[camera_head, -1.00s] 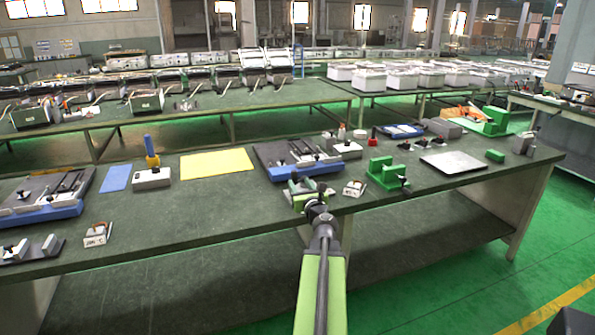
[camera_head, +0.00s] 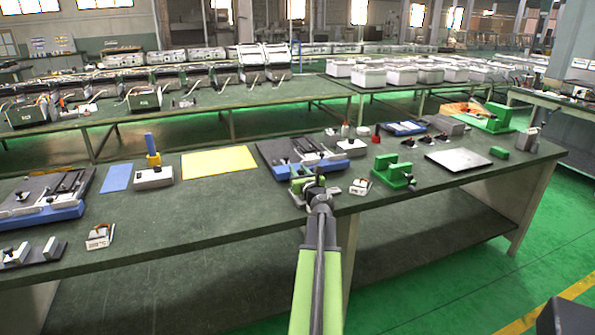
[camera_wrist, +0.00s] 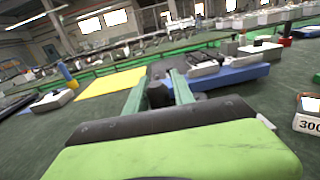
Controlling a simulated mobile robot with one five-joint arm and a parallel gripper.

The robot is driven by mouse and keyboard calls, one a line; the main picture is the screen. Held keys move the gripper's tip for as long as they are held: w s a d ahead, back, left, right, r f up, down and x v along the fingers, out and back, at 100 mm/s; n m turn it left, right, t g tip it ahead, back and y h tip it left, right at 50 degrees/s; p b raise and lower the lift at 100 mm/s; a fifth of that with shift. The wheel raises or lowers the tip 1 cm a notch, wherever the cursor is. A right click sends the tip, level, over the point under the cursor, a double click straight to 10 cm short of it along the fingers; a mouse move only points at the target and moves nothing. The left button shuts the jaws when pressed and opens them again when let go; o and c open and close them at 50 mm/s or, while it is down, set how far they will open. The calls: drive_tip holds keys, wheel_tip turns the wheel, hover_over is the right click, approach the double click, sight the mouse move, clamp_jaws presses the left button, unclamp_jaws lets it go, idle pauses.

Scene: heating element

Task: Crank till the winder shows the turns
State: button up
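No thing is labelled as the winder. A green bracket-like device with a dark handle (camera_head: 393,171) stands on the bench right of my gripper and may be it. My gripper (camera_head: 308,187) is at the bench's front edge, in front of a dark plate device with a blue base (camera_head: 272,165). In the wrist view its two green fingers (camera_wrist: 157,80) stand apart. A dark rounded piece shows between them; I cannot tell whether it is a knob or part of my gripper. A small white block marked 300 (camera_wrist: 309,118) lies to the right, apart from the fingers. No turn count is readable.
The bench (camera_head: 200,210) also holds a yellow sheet (camera_head: 220,162), a blue sheet (camera_head: 117,177), a grey box with a blue-and-yellow post (camera_head: 153,178), a pale plate (camera_head: 458,159) and a red piece (camera_head: 376,135).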

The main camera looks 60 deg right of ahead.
clamp_jaws()
drive_tip(key=shift+s, duration=0.1)
idle(1.0)
